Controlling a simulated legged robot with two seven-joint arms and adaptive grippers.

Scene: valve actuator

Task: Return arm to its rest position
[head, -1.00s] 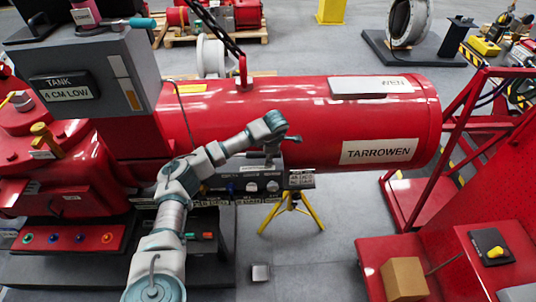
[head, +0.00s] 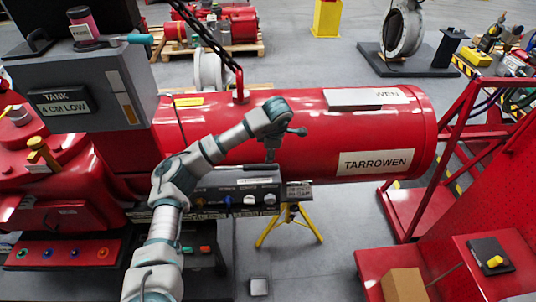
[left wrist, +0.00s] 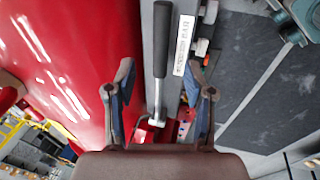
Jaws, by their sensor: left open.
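My left arm comes in from the lower left in the head view, grey-white with teal joints. Its elbow is bent and its wrist is raised in front of the red cylinder (head: 300,125). My left gripper (head: 271,154) points down above the grey control box (head: 235,193) with its knobs. In the left wrist view, the left gripper (left wrist: 160,72) is open, its two fingers spread. A lever with a black handle (left wrist: 161,40) shows between the fingers, apart from both. Its thin metal rod runs down toward the palm. My right gripper is not in view.
A grey tank box (head: 85,75) stands at left over red machinery. A red frame with a platform (head: 425,205) and a cardboard box (head: 404,285) are at right.

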